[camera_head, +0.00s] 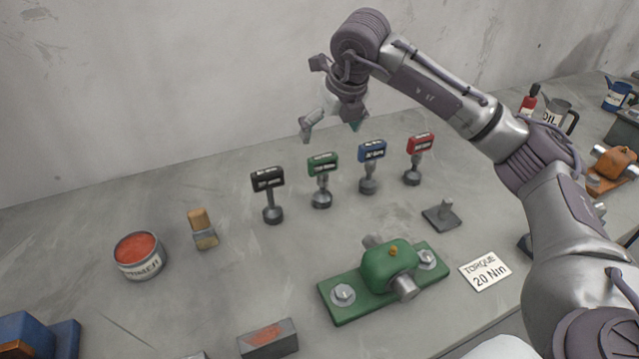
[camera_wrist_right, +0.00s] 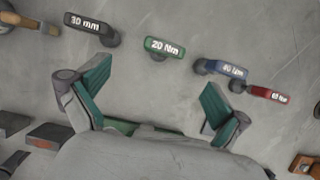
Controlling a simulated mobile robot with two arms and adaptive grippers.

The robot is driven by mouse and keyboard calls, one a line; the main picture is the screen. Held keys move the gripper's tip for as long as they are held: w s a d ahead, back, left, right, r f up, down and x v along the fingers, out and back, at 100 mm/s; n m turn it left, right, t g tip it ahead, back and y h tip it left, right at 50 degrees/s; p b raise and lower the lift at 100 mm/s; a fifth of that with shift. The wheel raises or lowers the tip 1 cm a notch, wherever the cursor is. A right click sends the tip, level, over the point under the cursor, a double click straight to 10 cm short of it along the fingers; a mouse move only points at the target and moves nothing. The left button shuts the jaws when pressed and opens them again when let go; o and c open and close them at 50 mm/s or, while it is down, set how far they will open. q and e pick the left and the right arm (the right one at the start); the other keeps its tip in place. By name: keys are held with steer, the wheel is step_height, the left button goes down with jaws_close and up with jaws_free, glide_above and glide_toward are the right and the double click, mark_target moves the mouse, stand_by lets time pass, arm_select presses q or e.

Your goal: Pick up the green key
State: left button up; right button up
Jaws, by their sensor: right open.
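The green key (camera_head: 322,163) stands upright on the grey bench, second from the left in a row of keys with coloured label heads. In the right wrist view its green head (camera_wrist_right: 165,47) reads "20 Nm" and lies ahead of the fingers, between them from left to right. My right gripper (camera_head: 331,128) is above and behind the row, with its fingers spread. In the right wrist view the right gripper (camera_wrist_right: 152,95) is open and empty, with teal finger pads apart. The left gripper does not show.
A black key (camera_head: 268,180) stands left of the green one; blue (camera_head: 372,152) and red (camera_head: 420,145) keys stand right. A green positioner (camera_head: 388,267) and a "TORQUE 20 Nm" card (camera_head: 485,270) lie in front. A primer tin (camera_head: 139,255) and brush (camera_head: 202,229) are left.

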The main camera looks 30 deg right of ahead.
mark_target(323, 156)
steer(key=x, duration=0.2)
steer(key=p+x, duration=0.1)
steer(key=x, duration=0.5)
steer(key=shift+d+p, duration=0.3)
steer(key=shift+d, duration=0.1)
steer(key=p+x, duration=0.2)
steer(key=x, duration=0.3)
steer(key=shift+w+r, duration=0.1)
steer(key=shift+w, duration=0.1)
steer(key=shift+f, duration=0.25)
steer(key=c, duration=1.2)
steer(key=shift+w+r, duration=0.1)
steer(key=shift+r, duration=0.05)
steer(key=shift+c, duration=0.4)
